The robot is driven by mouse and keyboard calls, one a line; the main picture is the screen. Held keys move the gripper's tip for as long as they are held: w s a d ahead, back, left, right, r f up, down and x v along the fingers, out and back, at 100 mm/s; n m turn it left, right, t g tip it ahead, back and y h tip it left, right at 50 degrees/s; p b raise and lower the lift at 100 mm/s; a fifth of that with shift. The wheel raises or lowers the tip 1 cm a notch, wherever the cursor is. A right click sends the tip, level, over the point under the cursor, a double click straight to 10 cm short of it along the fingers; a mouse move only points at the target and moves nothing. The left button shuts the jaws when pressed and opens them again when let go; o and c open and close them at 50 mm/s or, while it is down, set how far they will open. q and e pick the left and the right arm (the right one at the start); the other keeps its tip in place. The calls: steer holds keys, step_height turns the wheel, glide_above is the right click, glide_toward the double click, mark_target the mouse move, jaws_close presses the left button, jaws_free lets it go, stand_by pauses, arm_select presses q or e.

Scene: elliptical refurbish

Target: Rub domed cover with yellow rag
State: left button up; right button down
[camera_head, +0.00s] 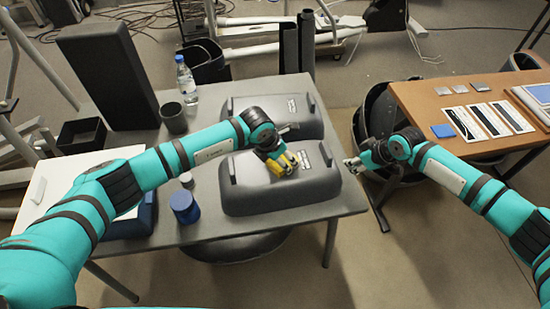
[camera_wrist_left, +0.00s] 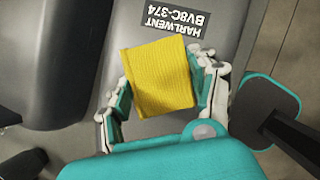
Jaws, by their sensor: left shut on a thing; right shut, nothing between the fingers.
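The yellow rag (camera_head: 284,164) is a folded pad gripped by my left gripper (camera_head: 281,158); it also shows between the fingers in the left wrist view (camera_wrist_left: 158,75). The rag is over the top of the nearer grey domed cover (camera_head: 250,199), near its labelled right part; whether it touches is unclear. That cover's surface and label also show in the left wrist view (camera_wrist_left: 125,75). A second, similar grey domed cover (camera_head: 250,107) stands just behind it. My right gripper (camera_head: 358,163) is shut and empty, right of the grey table, apart from the covers.
The grey table (camera_head: 200,234) also bears a dark upright block (camera_head: 107,75), a water bottle (camera_head: 186,80), a dark cup (camera_head: 173,117), a blue container (camera_head: 185,206) and an open black box (camera_head: 82,135). A wooden table (camera_head: 425,103) with flat panels stands right, across a gap.

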arm_select(q)
steer(key=shift+w+d, duration=0.25)
steer(key=shift+d, duration=0.6)
steer(key=shift+w+d, duration=0.25)
steer(key=shift+d, duration=0.6)
steer(key=shift+w+d, duration=0.25)
steer(key=shift+d, duration=0.6)
steer(key=shift+a+r, duration=0.1)
steer(key=shift+r, duration=0.1)
steer(key=shift+r, duration=2.9)
step_height(320, 180, up, 6)
steer(key=p, duration=0.6)
glide_above(302, 159)
steer(key=s+a, duration=0.1)
steer(key=shift+s+a+f, duration=0.1)
steer(key=shift+f, duration=0.1)
